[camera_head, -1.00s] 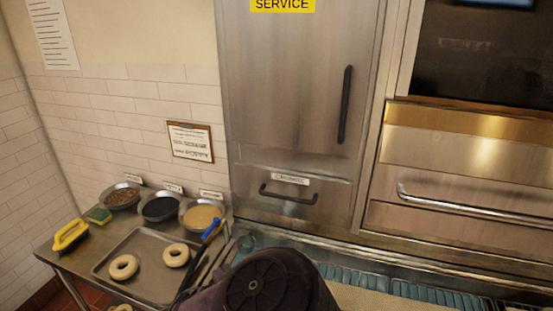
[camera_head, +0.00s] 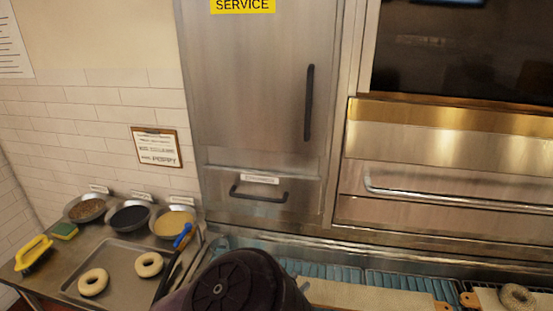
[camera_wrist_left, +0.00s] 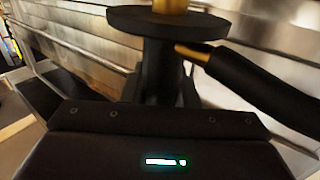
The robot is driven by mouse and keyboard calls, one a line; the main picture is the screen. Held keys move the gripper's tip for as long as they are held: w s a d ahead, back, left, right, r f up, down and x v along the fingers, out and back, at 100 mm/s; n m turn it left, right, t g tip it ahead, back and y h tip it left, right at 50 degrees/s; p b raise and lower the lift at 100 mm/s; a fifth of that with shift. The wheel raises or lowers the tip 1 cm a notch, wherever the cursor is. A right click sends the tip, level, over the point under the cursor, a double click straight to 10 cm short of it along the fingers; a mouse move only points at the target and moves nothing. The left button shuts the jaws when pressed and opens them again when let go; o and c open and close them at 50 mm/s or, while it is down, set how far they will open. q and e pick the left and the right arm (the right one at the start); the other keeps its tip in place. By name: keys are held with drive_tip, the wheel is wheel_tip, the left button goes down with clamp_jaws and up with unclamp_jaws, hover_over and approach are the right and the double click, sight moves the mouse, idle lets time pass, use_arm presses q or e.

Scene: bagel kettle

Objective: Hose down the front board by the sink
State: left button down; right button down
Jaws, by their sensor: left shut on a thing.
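My left gripper (camera_wrist_left: 165,88) is shut on a black spray nozzle (camera_wrist_left: 155,22) with a wide round collar and a brass-coloured part above it. A thick black hose-like piece (camera_wrist_left: 265,90) with a brass tip runs beside it to the right. In the head view my left arm's dark joint fills the bottom middle, and the fingers and nozzle are hidden. A pale cloth-covered board (camera_head: 365,298) lies at the lower edge on blue slats; only part shows. A second board (camera_head: 485,299) at the right carries a bagel (camera_head: 517,297). I see no sink. My right gripper is not in view.
A steel table at the left holds a tray (camera_head: 125,295) with two bagels, several topping bowls (camera_head: 130,218), a yellow-handled brush (camera_head: 33,252), a green sponge (camera_head: 65,231) and a blue-handled tool (camera_head: 183,235). A steel cabinet (camera_head: 250,90) and oven front (camera_head: 450,185) stand behind.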

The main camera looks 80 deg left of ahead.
use_arm(q)
drive_tip(key=w+d+b, duration=0.4)
drive_tip(key=w+d, duration=0.1)
drive_tip(key=w, duration=0.7)
drive_tip(key=w+d+b, duration=0.3)
drive_tip(key=w+d, duration=0.2)
drive_tip(key=w, duration=0.7)
drive_tip(key=w+d+b, duration=0.4)
drive_tip(key=w+d, duration=0.1)
drive_tip(key=w, duration=0.7)
drive_tip(key=s+a+p, duration=0.3)
drive_tip(key=s+a, duration=0.1)
drive_tip(key=s, duration=0.7)
drive_tip(key=s+a+p, duration=0.4)
drive_tip(key=s+a, duration=0.1)
drive_tip(key=s, duration=0.6)
drive_tip(key=s+a+p, duration=0.4)
drive_tip(key=s+a, duration=0.1)
drive_tip(key=s, duration=0.7)
drive_tip(key=shift+a+r, duration=0.1)
drive_tip(key=shift+r, duration=0.05)
drive_tip(key=s+a, duration=0.5)
drive_tip(key=s, duration=0.6)
drive_tip(key=s+a, duration=0.4)
drive_tip(key=s, duration=0.8)
drive_tip(key=shift+a, duration=0.35)
drive_tip(key=shift+s, duration=0.1)
